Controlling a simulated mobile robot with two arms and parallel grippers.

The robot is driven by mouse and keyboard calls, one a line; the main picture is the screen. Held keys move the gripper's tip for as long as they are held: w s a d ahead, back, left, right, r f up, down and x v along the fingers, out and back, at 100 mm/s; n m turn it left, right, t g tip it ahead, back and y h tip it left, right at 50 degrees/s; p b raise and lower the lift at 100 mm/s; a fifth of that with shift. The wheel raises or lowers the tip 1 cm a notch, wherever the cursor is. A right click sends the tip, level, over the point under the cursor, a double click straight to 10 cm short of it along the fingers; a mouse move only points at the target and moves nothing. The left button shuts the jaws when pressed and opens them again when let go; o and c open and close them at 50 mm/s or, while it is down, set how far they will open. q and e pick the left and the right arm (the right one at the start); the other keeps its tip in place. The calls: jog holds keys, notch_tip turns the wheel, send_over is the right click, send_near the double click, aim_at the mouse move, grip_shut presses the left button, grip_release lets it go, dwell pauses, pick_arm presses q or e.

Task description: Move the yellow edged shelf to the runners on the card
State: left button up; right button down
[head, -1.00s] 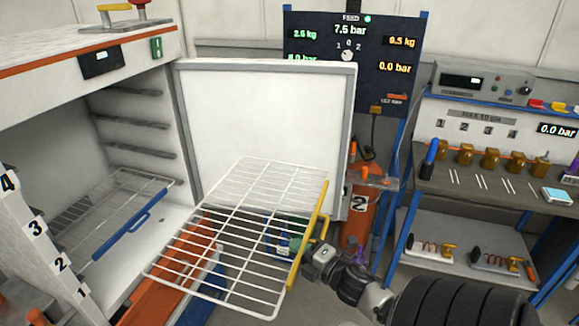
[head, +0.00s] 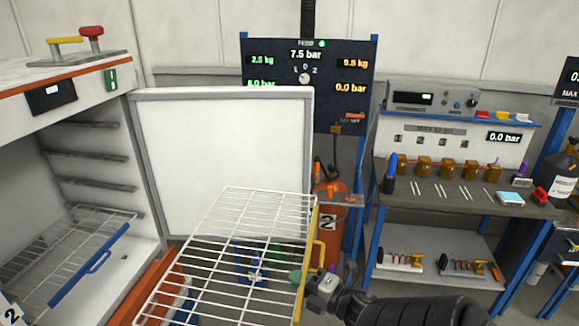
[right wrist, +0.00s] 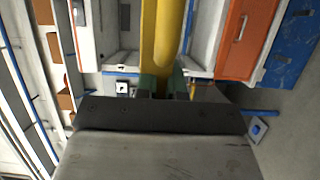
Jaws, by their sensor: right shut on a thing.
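The yellow edged shelf (head: 222,262), a white wire rack, is held in the air in front of the open cabinet door. Its yellow front edge (head: 309,262) faces right, and its near end runs off the bottom of the head view. My right gripper (head: 305,279) is shut on that edge. In the right wrist view the yellow edge (right wrist: 162,45) runs up from between the fingers. Several runners (head: 93,156) line the cabinet's inner wall. The lower left of the cabinet is out of frame. I see no readable card. My left gripper is not in view.
The white door (head: 225,150) stands open behind the shelf. A blue edged shelf (head: 75,250) sits low inside the cabinet. An orange cylinder (head: 328,205) and a workbench (head: 460,200) stand to the right.

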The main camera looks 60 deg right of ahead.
jog(key=s+d, duration=0.4)
jog(key=s, duration=0.5)
jog(key=shift+s, duration=0.35)
dwell(0.3)
jog(key=shift+d, duration=0.1)
